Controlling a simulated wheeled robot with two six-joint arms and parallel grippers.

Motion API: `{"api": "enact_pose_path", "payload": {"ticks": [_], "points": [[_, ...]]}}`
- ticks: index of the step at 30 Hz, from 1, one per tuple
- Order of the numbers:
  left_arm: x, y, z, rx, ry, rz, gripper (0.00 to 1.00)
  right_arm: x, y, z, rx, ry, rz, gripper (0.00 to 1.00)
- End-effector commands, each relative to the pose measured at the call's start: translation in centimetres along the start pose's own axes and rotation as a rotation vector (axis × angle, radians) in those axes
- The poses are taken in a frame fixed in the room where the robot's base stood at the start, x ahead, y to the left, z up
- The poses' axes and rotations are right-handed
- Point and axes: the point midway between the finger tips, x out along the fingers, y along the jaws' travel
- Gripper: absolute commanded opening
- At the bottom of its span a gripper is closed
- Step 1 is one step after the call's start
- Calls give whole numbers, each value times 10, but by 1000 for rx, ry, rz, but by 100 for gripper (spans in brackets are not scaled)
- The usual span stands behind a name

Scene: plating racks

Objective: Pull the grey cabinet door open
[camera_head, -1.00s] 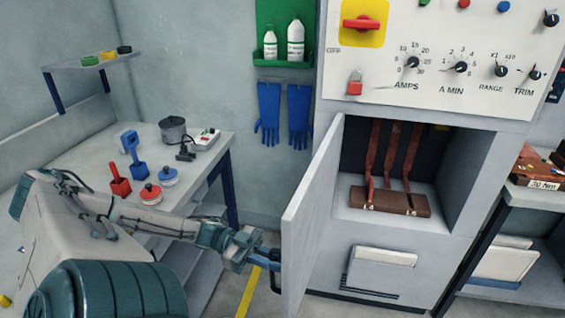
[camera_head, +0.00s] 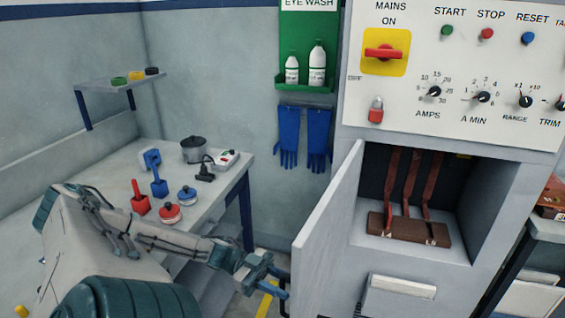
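The grey cabinet door (camera_head: 326,235) stands swung wide open, hinged along the left side of the cabinet opening, with its free edge toward me. My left gripper (camera_head: 284,283) is at the outer left face of the door, close to its free edge. Its blue fingertips appear spread apart. The door's handle is not clearly distinguishable from the blue fingers, and I cannot tell whether they touch the door. The open compartment (camera_head: 482,212) shows red-brown bars on a brown block (camera_head: 408,229). My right gripper is not in view.
A control panel (camera_head: 460,70) with knobs and a red mains switch (camera_head: 385,53) sits above the compartment. A workbench (camera_head: 110,190) with several tools stands at left. Blue gloves (camera_head: 303,135) hang behind the door. A shelf unit (camera_head: 545,232) stands at right.

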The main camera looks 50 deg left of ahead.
Motion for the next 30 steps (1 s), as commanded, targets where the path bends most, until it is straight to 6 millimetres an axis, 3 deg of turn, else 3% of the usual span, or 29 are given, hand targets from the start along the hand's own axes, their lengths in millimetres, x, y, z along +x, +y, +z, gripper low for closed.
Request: {"api": "enact_pose_path", "payload": {"ticks": [5,12,18,30], "points": [[-21,0,-2,-4,-5,-1,30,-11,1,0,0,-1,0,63],[-70,0,-1,-3,-5,-2,30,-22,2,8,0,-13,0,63],[-99,-1,0,-1,-2,-1,30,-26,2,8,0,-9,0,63],[-107,0,0,0,0,0,30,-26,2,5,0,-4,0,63]]}}
